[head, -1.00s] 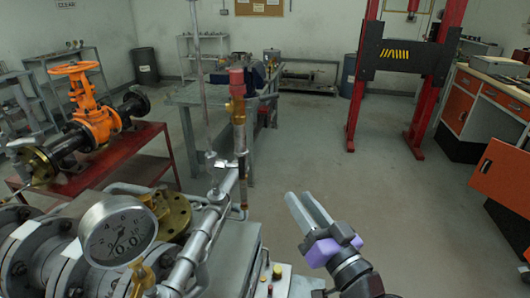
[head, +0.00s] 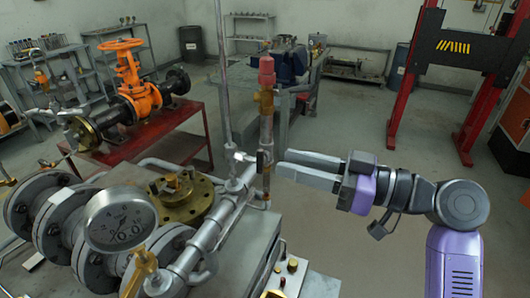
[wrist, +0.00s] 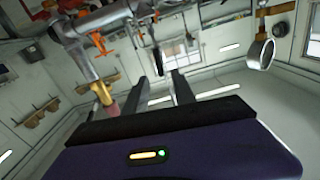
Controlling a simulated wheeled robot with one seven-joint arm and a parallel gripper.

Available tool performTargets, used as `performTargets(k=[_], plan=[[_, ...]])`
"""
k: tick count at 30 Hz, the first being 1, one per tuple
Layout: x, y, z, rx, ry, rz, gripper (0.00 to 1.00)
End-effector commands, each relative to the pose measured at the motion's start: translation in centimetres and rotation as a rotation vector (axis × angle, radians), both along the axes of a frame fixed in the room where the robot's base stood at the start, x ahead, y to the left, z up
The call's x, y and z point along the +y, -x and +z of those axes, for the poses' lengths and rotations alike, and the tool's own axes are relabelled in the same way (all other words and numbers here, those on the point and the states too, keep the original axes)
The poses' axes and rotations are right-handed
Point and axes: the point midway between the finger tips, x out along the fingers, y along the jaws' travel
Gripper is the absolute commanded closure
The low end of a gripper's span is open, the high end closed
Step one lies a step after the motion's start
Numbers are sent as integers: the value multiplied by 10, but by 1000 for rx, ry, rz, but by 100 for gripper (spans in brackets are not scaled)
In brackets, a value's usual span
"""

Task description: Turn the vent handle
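The vent handle appears to be a small dark lever (head: 261,162) on the grey pipework in the head view, beside the brass pipe with the red cap. In the wrist view, a dark upright bar, apparently the same handle (wrist: 159,60), shows beyond and between the fingertips. My gripper (head: 281,163) reaches in from the right with its fingers pointing left, its tips close to the handle. Its two fingers stand apart with a gap between them in the wrist view (wrist: 158,78). Whether a finger touches the handle cannot be told.
The red-capped brass pipe (head: 266,98) rises right behind the handle and shows left of the fingers in the wrist view (wrist: 104,94). A pressure gauge (head: 120,219) and flanged pipes stand at front left. An orange valve (head: 129,80) sits on a red bench.

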Motion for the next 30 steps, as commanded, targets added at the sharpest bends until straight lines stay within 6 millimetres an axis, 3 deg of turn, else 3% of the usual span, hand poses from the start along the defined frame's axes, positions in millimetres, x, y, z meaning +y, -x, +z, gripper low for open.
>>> performTargets(k=[12,24,30], plan=[[56,-20,1,2,-1,-1,68],[64,-23,0,1,0,-3,68],[64,-23,0,1,0,-3,100]])
